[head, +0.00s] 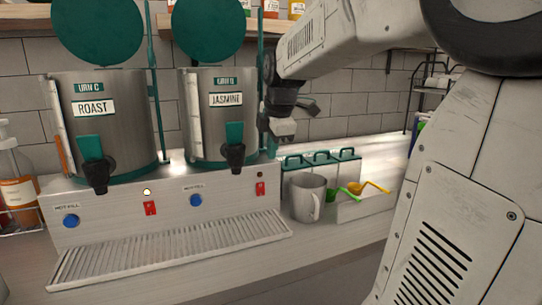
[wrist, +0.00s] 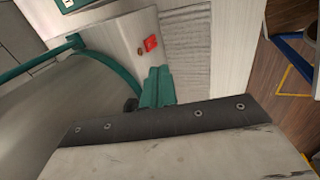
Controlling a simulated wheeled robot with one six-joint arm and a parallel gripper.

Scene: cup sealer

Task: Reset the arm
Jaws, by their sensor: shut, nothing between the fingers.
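My gripper (head: 282,128) hangs at the end of my arm in the head view, just right of the urn marked JASMINE (head: 209,115) and above the back of the counter. It is small and partly dark here. Its fingers are together and nothing shows between them. My arm (head: 345,40) reaches in from the upper right. In the wrist view, a pale slab with a dark screwed strip fills the bottom, and I cannot make out the fingers there.
The urn marked ROAST (head: 108,125) stands left, with both lids raised. A drip tray (head: 170,252) lies in front. A grey mug (head: 306,197), a rack with green handles (head: 322,160) and a bin with green and orange scoops (head: 362,205) stand below and right of my gripper.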

